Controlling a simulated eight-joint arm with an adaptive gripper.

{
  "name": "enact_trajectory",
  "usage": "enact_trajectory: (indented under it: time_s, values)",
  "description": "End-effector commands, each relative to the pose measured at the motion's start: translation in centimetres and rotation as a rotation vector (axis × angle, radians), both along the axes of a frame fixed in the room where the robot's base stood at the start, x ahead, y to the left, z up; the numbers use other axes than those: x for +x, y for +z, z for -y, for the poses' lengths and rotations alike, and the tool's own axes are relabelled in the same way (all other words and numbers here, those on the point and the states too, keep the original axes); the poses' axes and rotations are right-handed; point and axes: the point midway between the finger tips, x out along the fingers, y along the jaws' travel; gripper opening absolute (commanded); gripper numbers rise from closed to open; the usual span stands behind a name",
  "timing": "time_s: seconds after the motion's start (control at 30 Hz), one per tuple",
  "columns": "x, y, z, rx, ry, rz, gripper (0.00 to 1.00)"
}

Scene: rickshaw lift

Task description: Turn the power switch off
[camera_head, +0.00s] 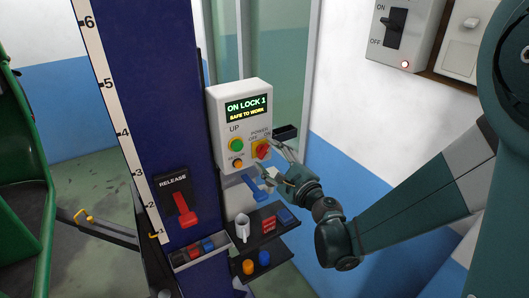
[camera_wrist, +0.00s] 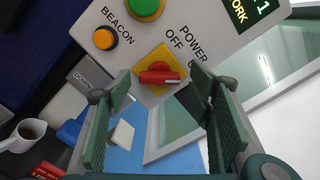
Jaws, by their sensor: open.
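The power switch is a red rotary knob on a yellow plate, low on the right of the white control box (camera_head: 240,98). The knob (camera_wrist: 159,77) shows near the centre of the wrist view, and also in the head view (camera_head: 262,149). "POWER", "OFF" and "ON" labels surround it in the head view. The box display reads "ON LOCK 1 SAFE TO WORK". My gripper (camera_wrist: 160,85) is open, with a finger on each side of the knob in the wrist view. I cannot tell whether a finger touches it. In the head view my gripper (camera_head: 268,160) is close beside the knob.
A green button (camera_head: 236,144) and orange beacon button (camera_head: 238,163) sit left of the knob. A red release lever (camera_head: 184,209) is on the blue column. Below the box are a blue lever (camera_head: 255,188), a mug (camera_head: 243,226) and shelves. A wall switch (camera_head: 394,28) is upper right.

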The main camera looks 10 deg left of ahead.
Motion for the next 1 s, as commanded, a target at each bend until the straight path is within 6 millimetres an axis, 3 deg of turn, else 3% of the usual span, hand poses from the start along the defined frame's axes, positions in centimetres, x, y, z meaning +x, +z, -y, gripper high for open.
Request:
enact_trajectory:
  time_s: [0.23,0.63,0.83,1.0]
  values:
    - [1.5,0.0,-1.6,0.0,0.001,0.0,0.52]
    - [1.9,0.0,-1.9,0.0,0.0,0.0,0.52]
    - [1.9,0.0,-1.9,0.0,0.0,0.0,0.27]
    - [1.9,0.0,-1.9,-0.001,0.0,0.001,0.25]
